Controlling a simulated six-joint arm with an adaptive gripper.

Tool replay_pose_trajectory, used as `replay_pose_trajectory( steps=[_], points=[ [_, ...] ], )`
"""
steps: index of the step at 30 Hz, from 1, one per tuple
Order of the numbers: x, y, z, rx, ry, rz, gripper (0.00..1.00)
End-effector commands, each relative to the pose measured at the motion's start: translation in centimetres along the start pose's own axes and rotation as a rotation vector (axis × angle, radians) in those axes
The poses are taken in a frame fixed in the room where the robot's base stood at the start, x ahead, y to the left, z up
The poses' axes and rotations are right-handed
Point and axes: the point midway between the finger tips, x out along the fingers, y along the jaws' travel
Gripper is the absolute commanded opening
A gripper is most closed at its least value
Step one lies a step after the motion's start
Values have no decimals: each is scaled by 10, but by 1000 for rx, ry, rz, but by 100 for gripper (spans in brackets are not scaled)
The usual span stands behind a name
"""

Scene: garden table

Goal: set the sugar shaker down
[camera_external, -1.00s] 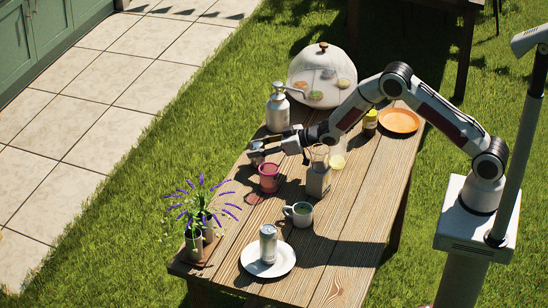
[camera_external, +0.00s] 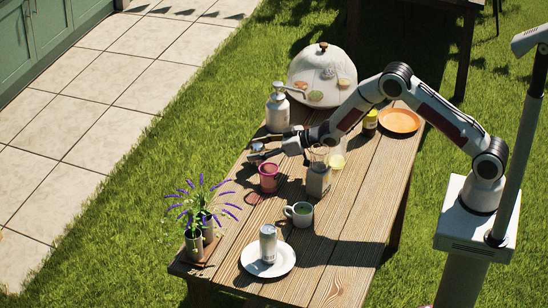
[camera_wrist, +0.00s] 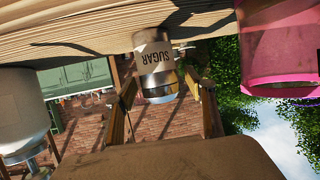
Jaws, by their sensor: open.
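The sugar shaker (camera_wrist: 157,62), a pale metal can with dark "SUGAR" lettering, shows in the wrist view, which is upside down. Its base meets the wooden table (camera_wrist: 85,28), so it stands upright. My gripper (camera_wrist: 163,92) is open, with one finger on each side of the shaker. The fingers look apart from its sides, though contact is hard to judge. In the outside view my gripper (camera_external: 262,149) is low over the far-left table edge, and the shaker (camera_external: 256,149) is small and partly hidden by the fingers.
A pink mug (camera_external: 268,178) stands close by, nearer the camera. A metal pump bottle (camera_external: 277,112) stands on the other side. A glass jar (camera_external: 318,180) is beneath my forearm. A white cup (camera_external: 299,213), a plate (camera_external: 284,262) with a can, and flowers (camera_external: 200,215) are nearer.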

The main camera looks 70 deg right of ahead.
Motion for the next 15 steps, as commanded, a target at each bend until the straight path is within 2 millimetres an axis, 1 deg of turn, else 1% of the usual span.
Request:
replay_pose_trajectory(
  steps=[8, 15],
  points=[
    [-17, 1, 0, 1, 0, 1, 54],
    [-39, 1, 0, 1, -1, 1, 54]
  ],
)
